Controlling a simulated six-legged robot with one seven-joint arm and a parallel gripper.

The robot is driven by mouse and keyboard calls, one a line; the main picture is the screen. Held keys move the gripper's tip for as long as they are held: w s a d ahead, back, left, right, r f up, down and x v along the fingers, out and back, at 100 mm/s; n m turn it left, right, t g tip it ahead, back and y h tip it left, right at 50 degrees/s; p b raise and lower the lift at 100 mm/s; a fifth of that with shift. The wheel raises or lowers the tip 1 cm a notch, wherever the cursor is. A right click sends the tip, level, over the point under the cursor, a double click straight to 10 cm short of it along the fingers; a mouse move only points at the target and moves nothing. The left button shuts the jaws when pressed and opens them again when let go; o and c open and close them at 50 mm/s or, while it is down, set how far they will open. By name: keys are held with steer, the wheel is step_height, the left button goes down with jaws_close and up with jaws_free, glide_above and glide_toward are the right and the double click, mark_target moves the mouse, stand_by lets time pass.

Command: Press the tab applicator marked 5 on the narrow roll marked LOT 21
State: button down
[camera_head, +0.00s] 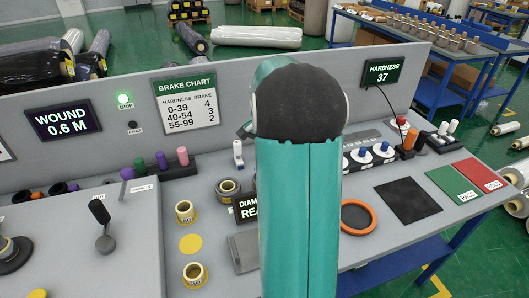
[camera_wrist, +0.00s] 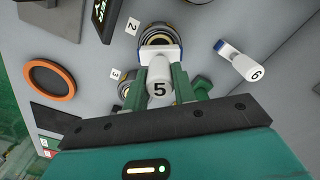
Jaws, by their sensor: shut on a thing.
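In the wrist view my gripper (camera_wrist: 158,74) is shut on the white tab applicator marked 5 (camera_wrist: 160,89), its green fingers on either side. The applicator's wide white end with a blue edge points at a dark roll with a yellowish rim (camera_wrist: 157,36). The end overlaps the roll in the picture; I cannot tell whether they touch. No LOT 21 mark is readable, so I cannot tell which roll this is. A second roll (camera_wrist: 126,86) is partly hidden by a finger. In the head view my teal arm hides the gripper and the applicator.
Number cards 2 (camera_wrist: 132,26) and 3 (camera_wrist: 115,73) are beside the rolls. An orange ring (camera_head: 357,217), a dark pad (camera_head: 408,200), a green PASS pad (camera_head: 454,184) and yellow-rimmed cores (camera_head: 185,212) lie on the bench.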

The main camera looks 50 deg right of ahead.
steer(key=shift+f, duration=0.8)
stand_by(1.4)
steer(key=shift+r, duration=0.1)
steer(key=shift+r, duration=4.05)
